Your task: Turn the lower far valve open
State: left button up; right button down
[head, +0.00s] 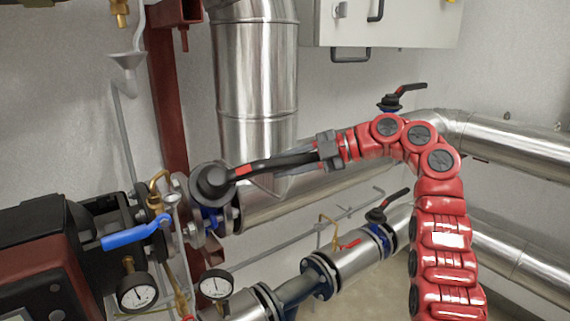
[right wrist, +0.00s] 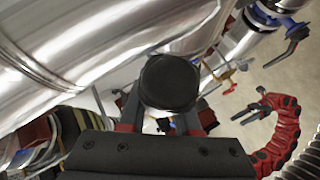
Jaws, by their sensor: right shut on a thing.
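My right gripper (head: 312,157) is shut on the black lever (head: 270,163) of a near valve, whose round black hub (head: 211,182) sits left of it on the upper pipe. In the right wrist view this hub (right wrist: 168,82) lies between and beyond the fingers and hides part of the lever. A lower far valve (head: 378,215) with a black lever sits on the lower pipe, apart from my gripper; it also shows in the right wrist view (right wrist: 288,42). My left gripper (right wrist: 250,105) shows only in the right wrist view, empty with its fingers apart.
An upper far valve (head: 392,101) stands behind my right arm. A blue lever (head: 135,233), two gauges (head: 138,292) and a dark pump unit (head: 40,250) are at the left. A vertical silver pipe (head: 255,80) rises behind the lever. A grey cabinet (head: 410,22) hangs above.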

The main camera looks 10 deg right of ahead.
jog(key=c, duration=0.6)
grip_release()
jog(key=p+v, duration=0.4)
jog(key=v, duration=1.3)
jog(key=shift+d, duration=0.2)
